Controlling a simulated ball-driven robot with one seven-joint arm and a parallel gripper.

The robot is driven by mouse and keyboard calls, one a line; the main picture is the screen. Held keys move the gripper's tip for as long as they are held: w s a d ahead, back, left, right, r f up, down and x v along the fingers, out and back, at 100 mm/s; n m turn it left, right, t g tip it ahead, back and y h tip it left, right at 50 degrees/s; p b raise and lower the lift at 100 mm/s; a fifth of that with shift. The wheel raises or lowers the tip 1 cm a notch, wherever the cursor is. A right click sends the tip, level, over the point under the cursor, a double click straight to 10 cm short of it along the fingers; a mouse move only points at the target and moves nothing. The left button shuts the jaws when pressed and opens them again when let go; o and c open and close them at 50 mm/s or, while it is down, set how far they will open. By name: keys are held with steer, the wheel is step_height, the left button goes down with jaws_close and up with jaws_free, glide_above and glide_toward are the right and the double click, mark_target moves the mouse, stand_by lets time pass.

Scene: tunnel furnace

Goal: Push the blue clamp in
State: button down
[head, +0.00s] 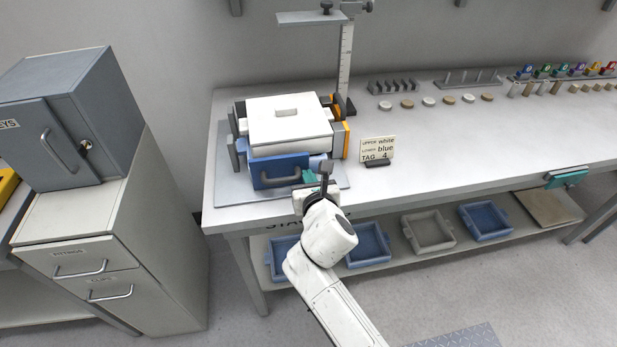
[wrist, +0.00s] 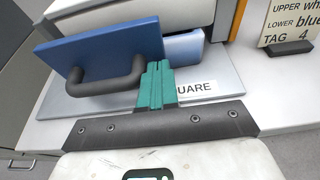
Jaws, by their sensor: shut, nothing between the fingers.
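A blue panel with a dark handle (head: 275,172) sits at the front of the white-topped unit (head: 290,120). It shows large in the wrist view (wrist: 100,48), tilted in the picture. A lighter blue block (head: 318,162) juts out beside the panel's right edge; it also shows in the wrist view (wrist: 184,47). I cannot tell which blue part is the clamp. My gripper (head: 309,176) is shut and empty, its teal fingertips (wrist: 156,68) in front of the lighter blue block, right of the handle. Whether they touch it is unclear.
A card reading upper white, lower blue, tag 4 (head: 378,149) stands right of the unit. A measuring post (head: 346,65) rises behind it. Several pegs and discs line the bench's back. Blue and grey trays sit on the shelf below.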

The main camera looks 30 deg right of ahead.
steer(key=shift+w, duration=0.1)
steer(key=shift+w+d+r+p, duration=0.1)
steer(key=shift+w+d+p, duration=0.15)
steer(key=shift+w, duration=0.25)
steer(key=shift+w+d+r+p, duration=0.1)
steer(key=shift+w+p, duration=0.2)
steer(key=shift+w, duration=0.15)
steer(key=shift+w+d+f, duration=0.15)
steer(key=shift+w, duration=0.25)
steer(key=shift+s, duration=0.1)
